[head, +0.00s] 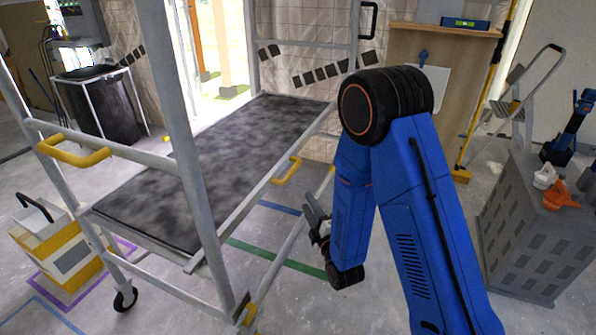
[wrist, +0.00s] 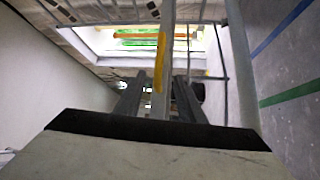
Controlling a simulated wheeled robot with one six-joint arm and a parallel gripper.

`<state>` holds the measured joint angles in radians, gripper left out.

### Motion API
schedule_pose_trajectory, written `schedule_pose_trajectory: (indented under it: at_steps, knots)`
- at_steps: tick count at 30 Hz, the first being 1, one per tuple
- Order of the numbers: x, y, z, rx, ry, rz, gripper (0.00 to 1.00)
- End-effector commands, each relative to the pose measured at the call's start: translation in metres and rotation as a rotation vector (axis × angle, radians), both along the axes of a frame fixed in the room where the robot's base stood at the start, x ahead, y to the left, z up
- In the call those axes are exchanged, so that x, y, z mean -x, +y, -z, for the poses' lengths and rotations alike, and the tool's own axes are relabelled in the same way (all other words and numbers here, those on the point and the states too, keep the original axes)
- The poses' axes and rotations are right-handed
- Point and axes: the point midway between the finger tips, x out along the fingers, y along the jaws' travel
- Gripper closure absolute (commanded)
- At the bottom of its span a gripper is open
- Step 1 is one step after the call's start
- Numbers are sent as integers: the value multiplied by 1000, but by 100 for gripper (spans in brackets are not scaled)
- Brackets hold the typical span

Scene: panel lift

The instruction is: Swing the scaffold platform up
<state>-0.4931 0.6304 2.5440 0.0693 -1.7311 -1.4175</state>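The scaffold platform (head: 215,160) is a dark speckled deck in a silver frame. It lies roughly level between the scaffold's uprights. A yellow handle (head: 287,171) sits on its right edge rail. My gripper (head: 316,218) is below and right of that handle, partly hidden by my blue arm. In the wrist view my gripper's two dark fingers (wrist: 160,95) are apart. A grey rail (wrist: 168,25) with a yellow handle (wrist: 161,62) lines up with the gap between them. I cannot tell whether the rail is between the fingers or beyond them. No grip on it shows.
A grey perforated cabinet (head: 535,230) with small tools stands at the right, near a stepladder (head: 525,95). A wooden board (head: 440,60) stands behind my arm. A yellow-and-white box (head: 65,250) and a black bin (head: 105,100) are at the left. Scaffold uprights and a diagonal brace are close to my gripper.

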Motion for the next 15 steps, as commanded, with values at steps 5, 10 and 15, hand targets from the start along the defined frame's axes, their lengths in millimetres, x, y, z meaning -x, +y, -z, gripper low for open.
schedule_pose_trajectory:
  at_steps: [5,10,15]
  knots:
    - [-3,4,1,7,-17,-1,64]
    - [-23,13,-3,5,-18,-1,64]
    - [-50,25,-7,4,-18,-1,64]
